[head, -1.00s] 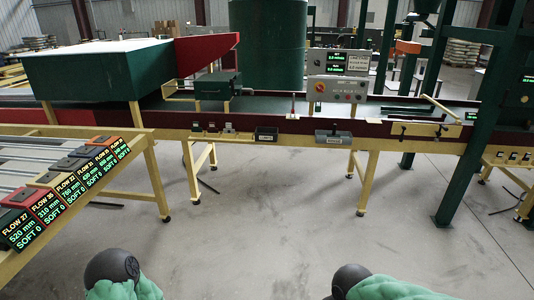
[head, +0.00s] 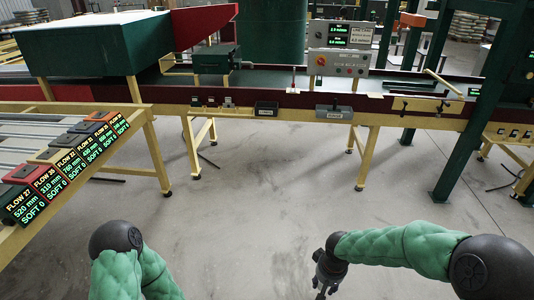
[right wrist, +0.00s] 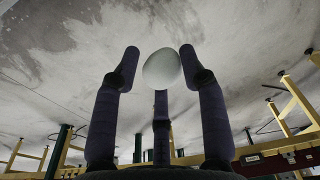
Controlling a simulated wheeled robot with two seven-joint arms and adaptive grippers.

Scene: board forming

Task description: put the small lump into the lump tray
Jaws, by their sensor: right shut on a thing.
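A small rounded whitish lump (right wrist: 162,70) sits between the fingers of my right gripper (right wrist: 159,66) in the right wrist view. The gripper is shut on it. In the head view my right gripper (head: 325,282) hangs low at the bottom edge, over the floor and well short of the line; the lump cannot be made out there. Two small trays are on the line's front rail: a black one (head: 266,108) and a grey one (head: 334,112). Their labels are too small to read, so I cannot tell which is the lump tray. My left gripper is out of view.
The forming line (head: 225,98) runs across the view, with a control panel (head: 338,62) behind the grey tray. A roller table with flow displays (head: 62,175) stands at the left. A green post (head: 470,130) rises at the right. The concrete floor (head: 250,190) between is clear.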

